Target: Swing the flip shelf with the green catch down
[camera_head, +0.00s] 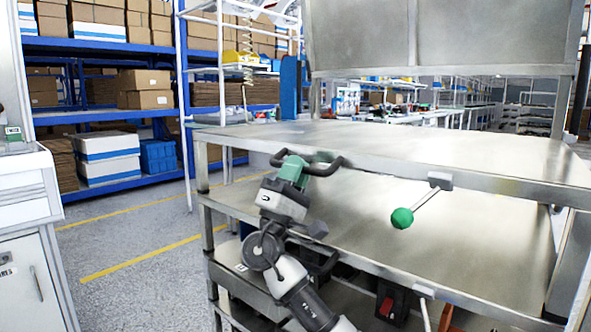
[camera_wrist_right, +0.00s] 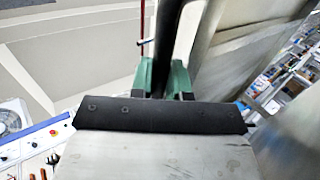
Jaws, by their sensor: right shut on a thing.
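The flip shelf (camera_head: 400,147) is a broad metal panel at the top of a metal rack in the head view. It appears roughly level; I cannot tell a slight tilt. The green catch (camera_head: 402,218) is a round knob on a thin rod, sticking out down and left from a bracket on the shelf's front edge. A black bar handle (camera_head: 326,170) sits at the left part of that edge. My right gripper (camera_head: 296,168) is shut on this handle. In the right wrist view its green fingers (camera_wrist_right: 163,78) clasp the black bar. My left gripper is not in view.
A second metal shelf (camera_head: 480,255) lies below, with a dark bin and red part (camera_head: 386,306) under it. An upright metal panel (camera_head: 440,35) stands above. A white cabinet (camera_head: 30,240) stands at the left. Grey floor (camera_head: 130,225) is open between cabinet and rack.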

